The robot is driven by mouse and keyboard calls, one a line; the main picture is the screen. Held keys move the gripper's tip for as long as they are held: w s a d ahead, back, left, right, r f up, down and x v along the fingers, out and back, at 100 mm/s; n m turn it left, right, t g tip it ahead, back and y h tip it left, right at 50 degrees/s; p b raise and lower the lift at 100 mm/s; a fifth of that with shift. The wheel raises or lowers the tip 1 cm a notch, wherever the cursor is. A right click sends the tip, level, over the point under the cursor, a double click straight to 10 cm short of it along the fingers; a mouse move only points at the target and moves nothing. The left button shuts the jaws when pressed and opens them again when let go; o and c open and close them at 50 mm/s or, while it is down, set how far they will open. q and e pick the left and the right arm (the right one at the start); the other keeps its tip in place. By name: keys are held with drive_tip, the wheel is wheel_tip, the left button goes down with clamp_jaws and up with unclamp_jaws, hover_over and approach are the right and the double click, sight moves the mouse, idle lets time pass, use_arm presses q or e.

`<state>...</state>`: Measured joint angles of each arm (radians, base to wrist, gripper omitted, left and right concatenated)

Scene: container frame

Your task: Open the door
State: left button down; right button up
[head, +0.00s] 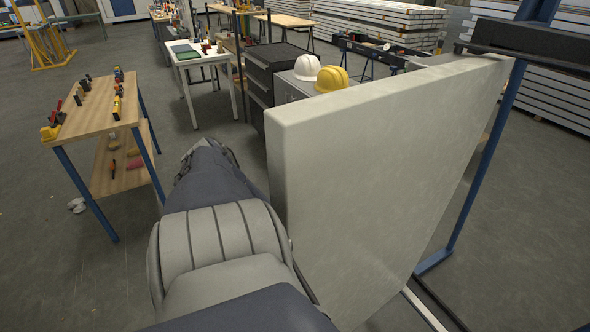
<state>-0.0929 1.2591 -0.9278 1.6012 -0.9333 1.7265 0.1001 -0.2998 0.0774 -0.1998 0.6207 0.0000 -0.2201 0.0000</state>
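The door (390,170) is a thick pale grey panel. It stands at a steep angle to its blue frame (485,170), with its free edge toward the middle of the head view and its far side by the frame at right. One of my arms, which looks like the left, reaches forward from the bottom along the door's left side. Its gripper (212,149) is mostly hidden behind the arm's own links. I cannot tell whether its fingers are open or touch the door. My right gripper is not in view.
A wooden workbench (96,112) with tools stands at left, close to my arm. Behind are a white table (193,52), a dark cabinet (275,65), and white and yellow hard hats (332,79). Bare floor lies between bench and arm, and right of the frame.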

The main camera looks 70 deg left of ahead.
use_arm(q)
drive_tip(key=shift+w+a, duration=0.1)
idle(0.3)
drive_tip(key=c, duration=1.3)
unclamp_jaws()
drive_tip(key=v, duration=1.2)
drive_tip(key=shift+f, duration=0.1)
